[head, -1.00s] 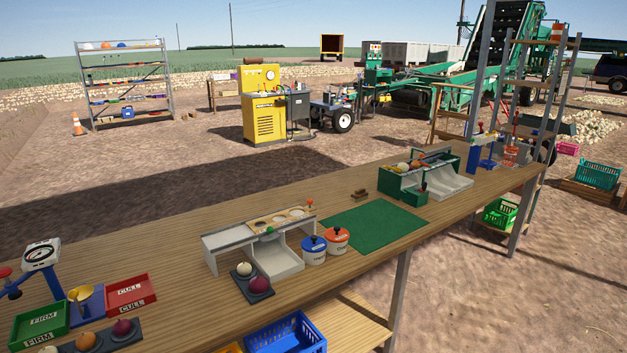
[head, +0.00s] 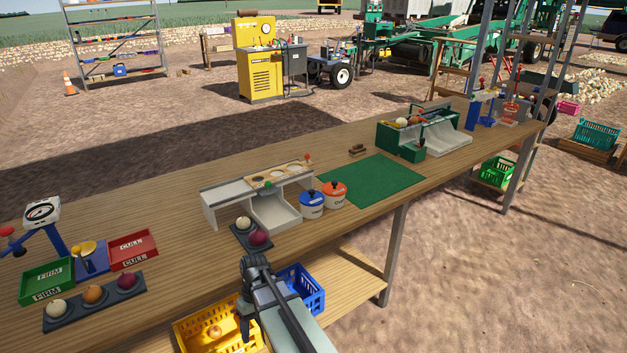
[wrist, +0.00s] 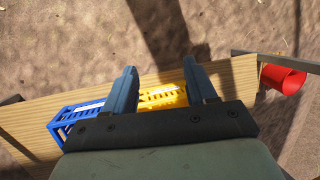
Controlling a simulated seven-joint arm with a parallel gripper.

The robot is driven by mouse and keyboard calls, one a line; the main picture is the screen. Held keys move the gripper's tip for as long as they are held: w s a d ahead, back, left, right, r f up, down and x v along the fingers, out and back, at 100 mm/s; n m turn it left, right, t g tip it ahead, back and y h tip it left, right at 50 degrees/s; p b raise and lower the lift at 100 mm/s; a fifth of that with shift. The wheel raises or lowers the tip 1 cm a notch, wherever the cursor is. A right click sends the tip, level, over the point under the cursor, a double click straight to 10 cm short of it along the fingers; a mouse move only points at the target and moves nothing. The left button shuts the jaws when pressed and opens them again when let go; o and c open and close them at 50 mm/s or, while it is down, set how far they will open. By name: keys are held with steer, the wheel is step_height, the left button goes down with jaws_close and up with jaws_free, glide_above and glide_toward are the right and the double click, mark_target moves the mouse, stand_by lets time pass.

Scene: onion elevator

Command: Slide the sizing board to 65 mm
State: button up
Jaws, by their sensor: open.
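The sizing board (head: 280,174) is a pale wooden strip with round holes, lying along the top of a grey and white stand (head: 209,213) on the bench. A red knob (head: 308,158) stands at its right end. Any size markings are too small to read. A white chute (head: 280,217) slopes down below the board. My gripper (head: 254,262) is in front of the bench, lower in the picture than the stand and apart from it. In the wrist view my gripper (wrist: 160,77) has its fingers spread with nothing held between them, pointing down toward the lower shelf.
A dark tray (head: 237,238) with a white and a purple onion sits before the stand. Blue (head: 311,199) and orange (head: 334,194) lidded pots stand right of it, near a green mat (head: 375,184). Yellow (head: 190,338) and blue (head: 314,292) crates sit on the lower shelf.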

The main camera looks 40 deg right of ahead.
steer(key=w+d+r+m+t, duration=0.1)
steer(key=w+d+r+t, duration=0.1)
steer(key=w+r, duration=0.6)
steer(key=w+d+r+t, duration=0.2)
steer(key=w+r+t, duration=0.15)
steer(key=r, duration=0.85)
steer(key=w+d+r+m+t, duration=0.1)
steer(key=w+d+r, duration=0.1)
steer(key=w+r, duration=0.65)
steer(key=n+t+h, duration=0.1)
steer(key=n+h, duration=0.3)
glide_toward(308, 154)
steer(key=x, duration=0.9)
steer(key=shift+f, duration=0.35)
steer(key=shift+c, duration=0.2)
jaws_close()
